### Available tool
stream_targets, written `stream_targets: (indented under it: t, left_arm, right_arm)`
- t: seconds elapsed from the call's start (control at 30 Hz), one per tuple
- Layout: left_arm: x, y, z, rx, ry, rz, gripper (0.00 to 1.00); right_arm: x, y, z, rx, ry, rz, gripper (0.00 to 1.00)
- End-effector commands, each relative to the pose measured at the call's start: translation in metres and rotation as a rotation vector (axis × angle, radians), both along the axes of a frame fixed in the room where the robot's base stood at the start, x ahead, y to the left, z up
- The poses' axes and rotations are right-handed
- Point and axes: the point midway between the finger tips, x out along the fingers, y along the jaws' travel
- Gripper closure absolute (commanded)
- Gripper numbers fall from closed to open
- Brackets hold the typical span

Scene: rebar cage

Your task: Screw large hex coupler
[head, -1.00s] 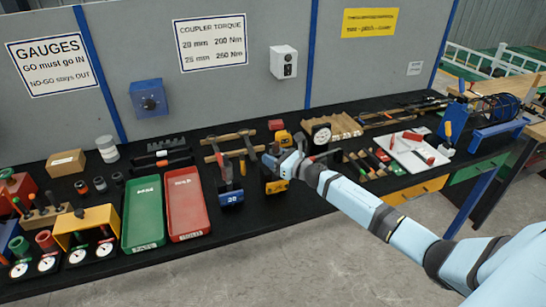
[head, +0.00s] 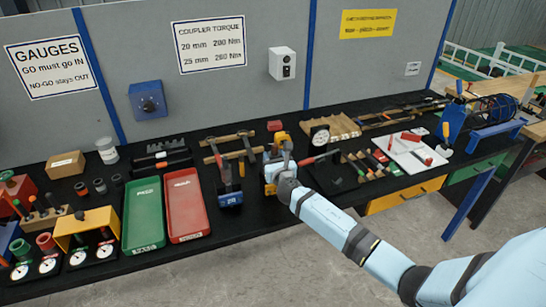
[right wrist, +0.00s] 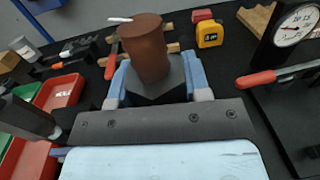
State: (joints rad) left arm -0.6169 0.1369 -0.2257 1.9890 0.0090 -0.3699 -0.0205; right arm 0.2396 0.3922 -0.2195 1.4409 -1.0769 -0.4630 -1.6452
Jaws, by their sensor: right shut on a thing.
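A dark hex coupler (right wrist: 158,88) sits between the blue fingers of my right gripper (right wrist: 160,88) in the right wrist view. A reddish-brown upright cylinder (right wrist: 145,45) rises from the middle of the hex piece. The right gripper is shut on the hex coupler. My left gripper is not in view.
The black bench (head: 110,274) is crowded. Green (head: 143,215) and red (head: 187,207) trays lie to the left. A dial gauge (head: 320,134) stands behind the gripper to the right; in the right wrist view a red handle (right wrist: 258,79) is close beside it.

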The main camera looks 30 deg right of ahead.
Motion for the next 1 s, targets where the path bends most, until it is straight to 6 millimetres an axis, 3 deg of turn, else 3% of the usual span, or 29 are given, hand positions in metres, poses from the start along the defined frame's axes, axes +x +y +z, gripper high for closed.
stream_targets:
  t: [0.3,0.83,0.87,0.97,1.0]
  left_arm:
    - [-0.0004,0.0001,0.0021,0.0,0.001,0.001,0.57]
    - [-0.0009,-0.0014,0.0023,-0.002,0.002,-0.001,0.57]
    - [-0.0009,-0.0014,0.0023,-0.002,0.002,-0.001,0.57]
    - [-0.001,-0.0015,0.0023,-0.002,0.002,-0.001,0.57]
    - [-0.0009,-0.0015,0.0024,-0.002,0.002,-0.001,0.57]
  right_arm:
    - [0.0001,-0.0012,0.001,0.001,-0.001,-0.127,0.8]
    - [-0.0001,-0.002,0.0009,-0.002,-0.002,-0.153,0.8]
    - [-0.0001,-0.002,0.0009,-0.002,-0.002,-0.153,0.54]
    - [-0.0001,-0.0019,0.0008,-0.001,-0.001,-0.152,0.31]
    - [-0.0002,-0.0018,0.0007,-0.001,-0.001,-0.152,0.31]
